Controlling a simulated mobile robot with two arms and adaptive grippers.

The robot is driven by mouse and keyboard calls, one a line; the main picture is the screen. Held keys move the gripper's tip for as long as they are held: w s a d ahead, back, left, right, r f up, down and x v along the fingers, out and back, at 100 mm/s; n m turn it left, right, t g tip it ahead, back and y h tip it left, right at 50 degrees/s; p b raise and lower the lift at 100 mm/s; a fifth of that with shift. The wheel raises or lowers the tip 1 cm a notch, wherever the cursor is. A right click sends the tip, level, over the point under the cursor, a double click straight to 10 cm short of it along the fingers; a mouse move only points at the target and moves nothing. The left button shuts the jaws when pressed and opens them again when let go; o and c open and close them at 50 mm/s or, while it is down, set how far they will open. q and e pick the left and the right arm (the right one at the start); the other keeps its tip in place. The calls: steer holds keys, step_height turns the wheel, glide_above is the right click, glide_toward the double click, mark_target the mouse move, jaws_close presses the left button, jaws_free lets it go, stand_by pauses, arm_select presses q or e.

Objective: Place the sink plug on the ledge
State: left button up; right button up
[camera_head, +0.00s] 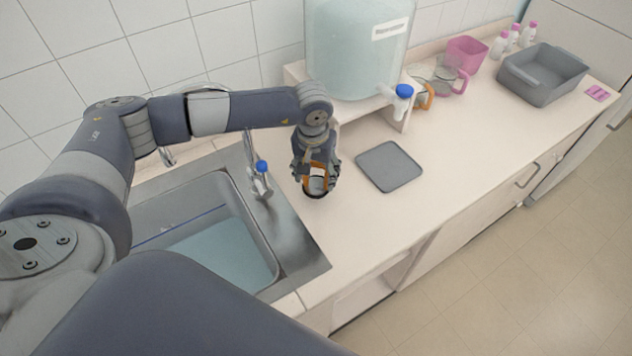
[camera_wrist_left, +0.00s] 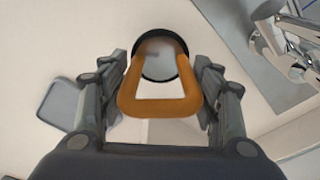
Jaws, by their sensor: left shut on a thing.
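The sink plug (camera_head: 318,189) is a round disc with a dark rim and an orange loop handle. My left gripper (camera_head: 315,168) is shut on it, above the pale counter just right of the sink (camera_head: 306,259). In the left wrist view the plug's orange handle (camera_wrist_left: 160,107) sits between the fingers of the gripper (camera_wrist_left: 160,92), with the dark-rimmed disc beyond. I cannot tell whether the disc touches the counter. No surface is clearly marked as the ledge; the pale counter (camera_head: 365,222) lies around the plug. My right gripper is not in view.
The sink holds bluish water, with a blue-topped tap (camera_head: 260,175) beside the plug. A grey mat (camera_head: 390,166) lies to the right. A large water container (camera_head: 345,55) stands on a white stand behind. Pink and orange-handled jugs and a grey tub (camera_head: 542,85) stand farther right.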

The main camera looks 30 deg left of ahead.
mark_target(316, 184)
arm_select(q)
steer(key=shift+f, duration=0.3)
step_height(316, 184, down, 3)
steer(key=shift+b, duration=0.65)
steer(key=shift+f, duration=0.1)
steer(key=o, duration=1.3)
steer(key=shift+c, duration=0.2)
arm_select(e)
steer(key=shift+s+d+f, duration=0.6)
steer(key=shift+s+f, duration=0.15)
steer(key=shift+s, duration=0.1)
